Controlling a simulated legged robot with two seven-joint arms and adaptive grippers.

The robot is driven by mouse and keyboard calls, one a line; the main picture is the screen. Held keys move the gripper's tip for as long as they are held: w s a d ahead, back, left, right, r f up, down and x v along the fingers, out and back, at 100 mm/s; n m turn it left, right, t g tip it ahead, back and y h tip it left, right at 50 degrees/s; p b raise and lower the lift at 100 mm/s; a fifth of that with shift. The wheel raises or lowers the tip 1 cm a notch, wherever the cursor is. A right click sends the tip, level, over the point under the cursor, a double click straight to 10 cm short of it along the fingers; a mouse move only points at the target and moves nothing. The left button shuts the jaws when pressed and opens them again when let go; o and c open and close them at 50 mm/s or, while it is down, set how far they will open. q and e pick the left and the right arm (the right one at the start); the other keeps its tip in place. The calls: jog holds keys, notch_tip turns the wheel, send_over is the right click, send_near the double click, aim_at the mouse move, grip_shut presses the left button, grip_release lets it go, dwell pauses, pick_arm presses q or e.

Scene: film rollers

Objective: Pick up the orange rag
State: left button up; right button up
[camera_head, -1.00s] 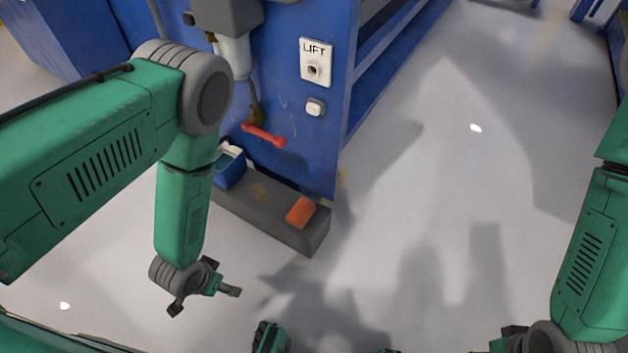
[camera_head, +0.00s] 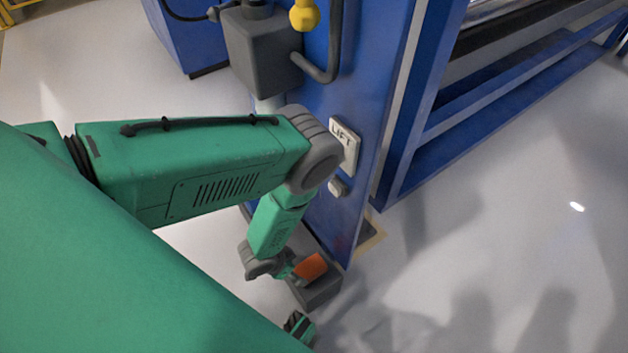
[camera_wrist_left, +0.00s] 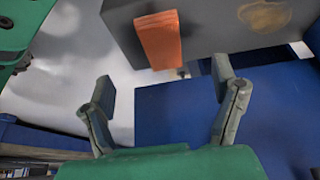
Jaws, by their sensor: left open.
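The orange rag (camera_head: 311,267) lies on the end of a low dark grey ledge (camera_head: 320,292) at the foot of the blue machine. In the left wrist view the rag (camera_wrist_left: 159,38) shows as an orange block on the ledge, ahead of the fingers and a little left of the middle between them. My left gripper (camera_wrist_left: 164,90) is open and empty, its two fingers spread apart. In the head view my left gripper (camera_head: 290,272) is right beside the rag, on its left side. I cannot tell whether they touch. My right gripper does not show.
The blue machine (camera_head: 340,225) with a LIFT switch plate (camera_head: 345,146) rises directly behind the ledge. My left arm passes close in front of it. A grey box with a pipe (camera_head: 262,50) is mounted higher up. Open grey floor (camera_head: 500,250) lies to the right.

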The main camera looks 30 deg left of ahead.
aim_at(305, 271)
pick_arm(q)
jog(key=b+x, duration=0.2)
jog(key=x, duration=0.4)
jog(key=shift+f, duration=0.15)
jog(key=b+x, duration=0.3)
jog(key=x, duration=0.2)
jog(key=shift+w, duration=0.1)
jog(key=c, duration=1.2)
